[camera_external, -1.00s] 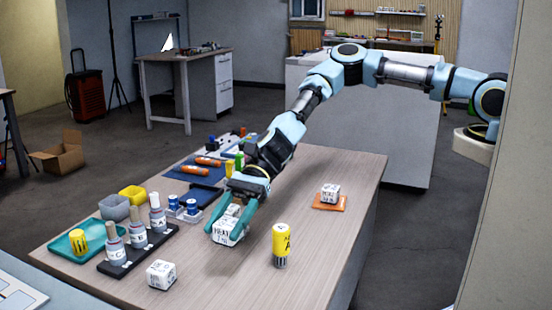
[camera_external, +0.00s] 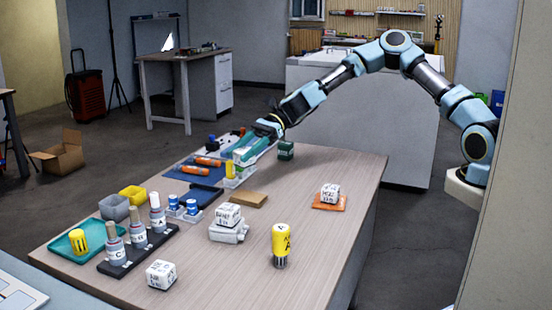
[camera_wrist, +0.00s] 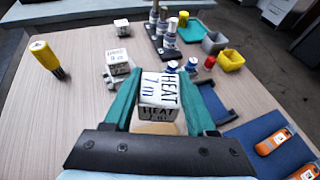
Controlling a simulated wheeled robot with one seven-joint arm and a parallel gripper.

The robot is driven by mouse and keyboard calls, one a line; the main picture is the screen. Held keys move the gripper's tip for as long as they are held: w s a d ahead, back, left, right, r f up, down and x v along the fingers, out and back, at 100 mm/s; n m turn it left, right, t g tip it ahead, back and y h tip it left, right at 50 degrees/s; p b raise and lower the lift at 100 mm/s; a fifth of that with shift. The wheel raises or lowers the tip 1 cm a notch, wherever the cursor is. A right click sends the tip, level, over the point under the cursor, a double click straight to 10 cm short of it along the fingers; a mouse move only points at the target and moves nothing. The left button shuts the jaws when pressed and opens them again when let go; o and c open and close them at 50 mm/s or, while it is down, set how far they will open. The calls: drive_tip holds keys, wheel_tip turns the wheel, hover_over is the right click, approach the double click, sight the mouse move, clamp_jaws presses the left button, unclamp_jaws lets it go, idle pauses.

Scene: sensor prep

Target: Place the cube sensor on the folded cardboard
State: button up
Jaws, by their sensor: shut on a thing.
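My gripper (camera_external: 246,156) is over the back part of the table in the external view. In the wrist view its teal fingers (camera_wrist: 163,88) are shut on a white cube sensor (camera_wrist: 160,89) marked "HEAT". The external view mostly hides this cube behind the fingers. The folded cardboard (camera_external: 248,200) lies flat and bare, nearer the camera than the gripper. A tan patch shows below the held cube in the wrist view; I cannot tell if it is the cardboard. Another white cube (camera_external: 228,214) rests on a white device (camera_external: 228,234).
A third white cube (camera_external: 161,274) stands at the front. Another sits on an orange pad (camera_external: 344,207). A yellow cylinder (camera_external: 281,243) stands upright. Bottles stand on a dark rack (camera_external: 118,268) at left, beside a blue tray (camera_external: 200,197). A green cube (camera_external: 286,150) is behind.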

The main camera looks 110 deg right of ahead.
sight(246, 166)
drive_tip(key=shift+s+d+f, duration=0.55)
drive_tip(key=shift+s+d, duration=0.05)
wheel_tip(246, 166, down, 4)
drive_tip(key=shift+h, duration=0.3)
drive_tip(key=shift+f, duration=2.4)
drive_tip(key=shift+f, duration=0.1)
drive_tip(key=o, duration=1.4)
drive_tip(key=v, duration=1.2)
drive_tip(key=shift+d+b, duration=0.1)
drive_tip(key=shift+b, duration=0.25)
